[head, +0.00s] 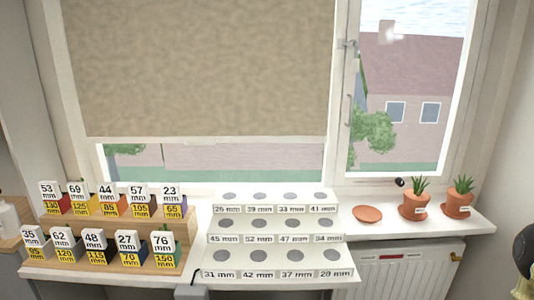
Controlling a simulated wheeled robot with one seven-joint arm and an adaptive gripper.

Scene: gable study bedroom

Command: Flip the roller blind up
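The roller blind (200,65) is a beige patterned sheet in the head view. It hangs over the large left window pane and covers most of it. Its straight pale bottom edge (205,139) is above the sill, with a strip of glass (230,160) showing below. The top of the blind is outside the picture, and I cannot make out a cord or chain. My gripper is not in view.
On the sill stand a wooden stepped rack (110,255) with numbered cards, a white stepped stand (275,262) with grey discs, a terracotta saucer (367,214) and two potted plants (414,205). A radiator (405,270) is below. A dark rounded thing (525,250) shows at the right edge.

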